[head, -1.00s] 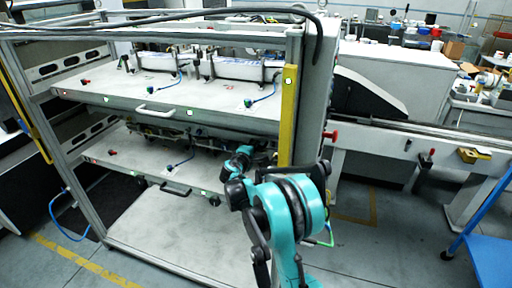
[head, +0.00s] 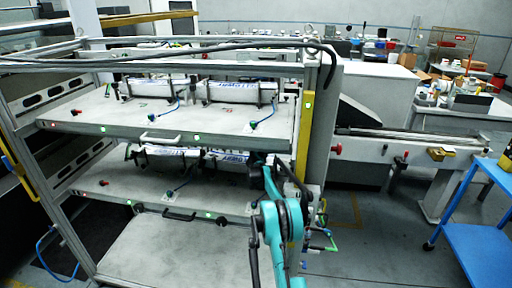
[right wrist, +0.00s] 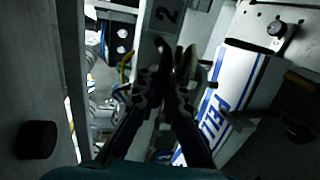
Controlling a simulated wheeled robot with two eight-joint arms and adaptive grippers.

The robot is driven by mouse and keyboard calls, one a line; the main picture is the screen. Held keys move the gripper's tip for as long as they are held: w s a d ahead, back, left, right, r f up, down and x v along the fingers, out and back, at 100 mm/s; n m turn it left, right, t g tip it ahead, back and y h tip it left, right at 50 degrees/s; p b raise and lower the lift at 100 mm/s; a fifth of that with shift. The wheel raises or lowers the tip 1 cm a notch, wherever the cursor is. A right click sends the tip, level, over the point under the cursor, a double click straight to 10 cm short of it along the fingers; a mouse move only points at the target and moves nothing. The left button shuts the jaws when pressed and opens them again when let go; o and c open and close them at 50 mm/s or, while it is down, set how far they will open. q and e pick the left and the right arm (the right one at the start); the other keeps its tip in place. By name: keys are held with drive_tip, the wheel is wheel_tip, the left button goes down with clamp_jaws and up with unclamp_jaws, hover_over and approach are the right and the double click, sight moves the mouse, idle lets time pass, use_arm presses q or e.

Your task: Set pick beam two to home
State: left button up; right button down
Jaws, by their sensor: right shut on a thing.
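A grey upright beam marked "2" (right wrist: 160,20) stands at the top middle of the right wrist view. My right gripper (right wrist: 178,62) is in front of it, its dark fingers close together and shut on a part of the beam; the fingers hide the grasped spot. In the head view my teal right arm reaches to the right end of the lower shelf (head: 125,190), beside the post with the yellow strip (head: 305,135). The gripper itself is hard to make out there. My left gripper is not in view.
A white label pack with blue lettering (right wrist: 222,100) lies close right of the fingers. The upper shelf (head: 205,118) with a handle sits above the lower one. Frame posts and hoses crowd the arm. A blue cart (head: 480,245) stands at the right; floor before it is clear.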

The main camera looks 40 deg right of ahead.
drive_tip(key=shift+w+d, duration=0.15)
drive_tip(key=shift+d, duration=0.05)
drive_tip(key=c, duration=1.6)
unclamp_jaws()
drive_tip(key=shift+a, duration=0.1)
drive_tip(key=v, duration=1.2)
drive_tip(key=shift+f, duration=0.15)
